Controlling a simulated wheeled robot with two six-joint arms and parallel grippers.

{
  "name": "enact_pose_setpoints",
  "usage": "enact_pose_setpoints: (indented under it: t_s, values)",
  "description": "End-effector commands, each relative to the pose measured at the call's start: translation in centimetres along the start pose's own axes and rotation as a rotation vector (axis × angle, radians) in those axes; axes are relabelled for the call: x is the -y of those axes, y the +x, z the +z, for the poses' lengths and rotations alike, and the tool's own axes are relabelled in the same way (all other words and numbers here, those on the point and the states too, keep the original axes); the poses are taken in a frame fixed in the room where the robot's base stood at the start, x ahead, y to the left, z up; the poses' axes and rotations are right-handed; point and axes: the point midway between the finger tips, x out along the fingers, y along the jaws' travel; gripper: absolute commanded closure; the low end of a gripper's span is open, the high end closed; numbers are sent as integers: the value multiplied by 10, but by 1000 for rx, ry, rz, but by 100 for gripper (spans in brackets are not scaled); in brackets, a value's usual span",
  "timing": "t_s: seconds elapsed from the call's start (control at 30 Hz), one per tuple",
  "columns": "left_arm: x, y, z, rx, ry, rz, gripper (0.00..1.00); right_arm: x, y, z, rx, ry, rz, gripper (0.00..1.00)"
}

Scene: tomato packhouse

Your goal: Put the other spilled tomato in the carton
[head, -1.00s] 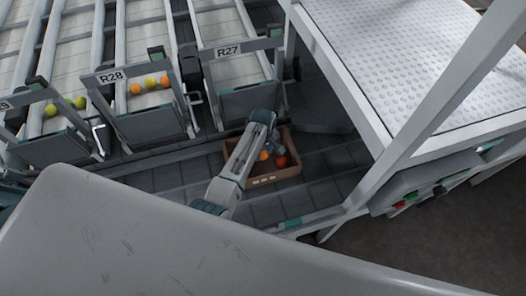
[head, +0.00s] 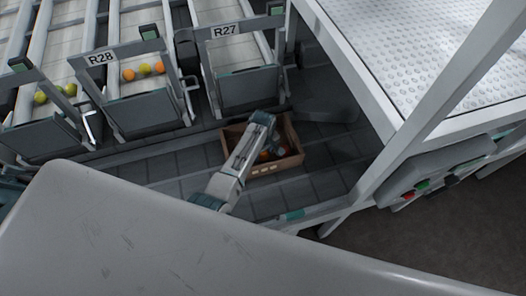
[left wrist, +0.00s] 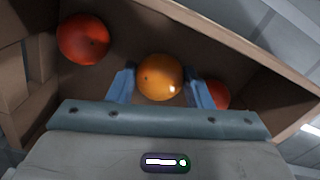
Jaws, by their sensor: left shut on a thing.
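The brown carton (head: 276,169) stands on the grey floor structure below the chutes. My left gripper (head: 270,151) reaches down into or just over it. In the left wrist view its blue fingers (left wrist: 164,86) are shut on an orange tomato (left wrist: 160,77), with the carton walls around. One red tomato (left wrist: 84,40) lies in the carton at upper left of that view. Another red tomato (left wrist: 215,94) is partly hidden behind the right finger. In the head view the arm hides much of the carton's inside. I cannot tell whether the held tomato touches the carton bottom. My right gripper is not in view.
Chutes labelled R28 (head: 101,57) and R27 (head: 223,31) stand behind the carton, some holding yellow and orange tomatoes. A white frame with a dimpled table (head: 430,50) stands at right. A grey panel (head: 180,240) fills the foreground.

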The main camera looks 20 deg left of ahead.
Motion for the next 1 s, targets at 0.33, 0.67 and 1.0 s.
enact_pose_setpoints:
  t_s: [0.33,0.67,1.0]
  values:
    - [0,-1,0,0,0,0,65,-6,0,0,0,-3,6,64]
    - [0,2,0,0,0,0,65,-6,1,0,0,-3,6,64]
    - [0,7,0,0,0,-1,65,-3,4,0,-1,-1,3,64]
